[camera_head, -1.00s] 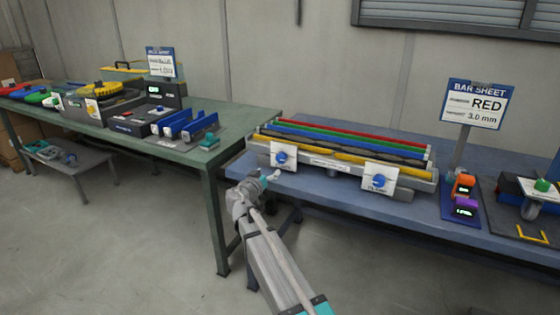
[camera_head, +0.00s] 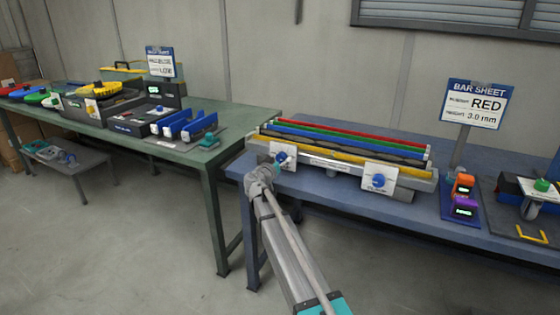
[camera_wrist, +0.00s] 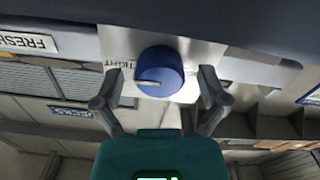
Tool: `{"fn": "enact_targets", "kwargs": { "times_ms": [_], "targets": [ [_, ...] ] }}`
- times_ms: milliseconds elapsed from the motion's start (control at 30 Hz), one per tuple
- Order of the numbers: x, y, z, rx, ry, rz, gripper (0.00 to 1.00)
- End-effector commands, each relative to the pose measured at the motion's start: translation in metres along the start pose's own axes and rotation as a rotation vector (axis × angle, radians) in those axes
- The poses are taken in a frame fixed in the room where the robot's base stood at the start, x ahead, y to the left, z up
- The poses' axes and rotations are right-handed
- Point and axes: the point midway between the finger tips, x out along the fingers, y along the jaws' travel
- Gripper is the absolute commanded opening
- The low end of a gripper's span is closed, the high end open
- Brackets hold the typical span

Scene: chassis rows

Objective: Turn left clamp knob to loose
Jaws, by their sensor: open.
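The left clamp knob (camera_head: 281,157) is blue, on a white plate on the front of the bar rack, partly hidden by my gripper in the head view. In the wrist view the knob (camera_wrist: 158,70) shows large, with a pale pointer line aimed left. Upside-down lettering on the plate beside it reads "TIGHT". My gripper (camera_wrist: 160,80) is open, one finger on each side of the knob, with a visible gap on both sides. In the head view my gripper (camera_head: 279,164) is in front of the left plate.
The right clamp knob (camera_head: 379,181) is blue on its own white plate. The bar rack (camera_head: 327,163) carries red, green, blue, black and yellow bars on the blue table (camera_head: 330,190). A bar sheet sign (camera_head: 475,104) reads RED, 3.0 mm. Floor in front is clear.

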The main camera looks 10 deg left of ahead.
Motion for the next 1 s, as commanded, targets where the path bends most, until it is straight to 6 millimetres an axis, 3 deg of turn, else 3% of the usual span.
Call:
{"fn": "enact_targets", "kwargs": {
  "times_ms": [133,567,1000],
  "targets": [
    [-0.0003,-0.0002,0.0000,0.000,0.000,0.000,0.93],
    [-0.0006,-0.0005,-0.0001,0.000,0.000,-0.001,0.13],
    [-0.0005,-0.0006,-0.0002,-0.060,0.000,-0.001,0.11]
  ]
}}
